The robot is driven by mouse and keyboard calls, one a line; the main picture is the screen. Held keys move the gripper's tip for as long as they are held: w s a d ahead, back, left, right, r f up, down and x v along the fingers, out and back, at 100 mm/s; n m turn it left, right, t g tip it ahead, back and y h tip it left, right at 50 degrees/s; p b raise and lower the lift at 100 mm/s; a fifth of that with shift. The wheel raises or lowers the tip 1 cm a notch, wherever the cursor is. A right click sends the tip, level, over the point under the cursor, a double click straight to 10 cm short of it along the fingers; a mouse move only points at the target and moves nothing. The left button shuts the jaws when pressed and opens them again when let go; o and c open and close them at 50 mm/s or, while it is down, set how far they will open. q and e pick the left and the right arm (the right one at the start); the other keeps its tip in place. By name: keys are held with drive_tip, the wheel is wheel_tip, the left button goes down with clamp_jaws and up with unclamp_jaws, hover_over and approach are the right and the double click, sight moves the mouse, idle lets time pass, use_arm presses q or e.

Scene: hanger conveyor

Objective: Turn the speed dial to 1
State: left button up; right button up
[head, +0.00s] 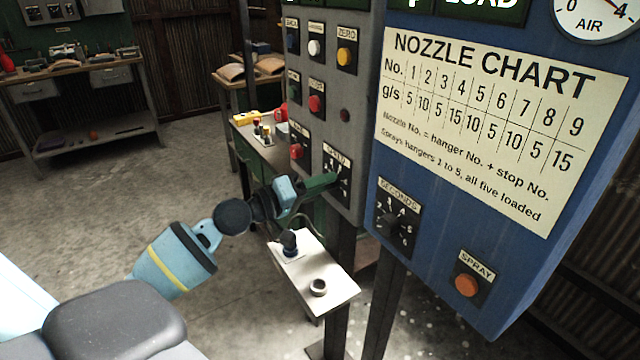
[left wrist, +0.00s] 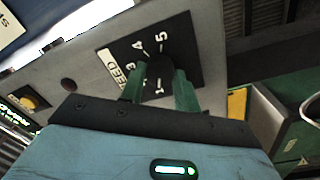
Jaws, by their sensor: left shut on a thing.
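The speed dial has a black plate with white numbers, and sits low on the grey panel in the head view (head: 344,166). In the left wrist view the same plate (left wrist: 188,43) shows 1, 4 and 5 clearly, with other numbers partly hidden. Its black knob (left wrist: 160,72) stands between the green fingers of my left gripper (left wrist: 158,92), which is shut on it. My right gripper is in neither view.
The blue cabinet (head: 480,225) right of the dial carries a seconds dial (head: 393,222) and an orange spray button (head: 466,286). A small white shelf (head: 326,273) with a joystick (head: 289,241) lies below my left gripper. Coloured buttons (head: 316,104) sit above the dial.

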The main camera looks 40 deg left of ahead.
use_arm(q)
drive_tip(key=o, duration=1)
drive_tip(key=shift+c, duration=0.2)
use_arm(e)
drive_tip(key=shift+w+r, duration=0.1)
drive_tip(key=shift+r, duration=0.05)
use_arm(q)
drive_tip(key=b+v, duration=0.2)
drive_tip(key=v, duration=0.5)
drive_tip(key=shift+s+a, duration=0.15)
drive_tip(key=shift+s, duration=0.25)
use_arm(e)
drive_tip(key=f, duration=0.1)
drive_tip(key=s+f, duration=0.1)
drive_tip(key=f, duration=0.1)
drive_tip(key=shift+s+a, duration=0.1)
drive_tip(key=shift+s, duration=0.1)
use_arm(q)
drive_tip(key=shift+f, duration=0.1)
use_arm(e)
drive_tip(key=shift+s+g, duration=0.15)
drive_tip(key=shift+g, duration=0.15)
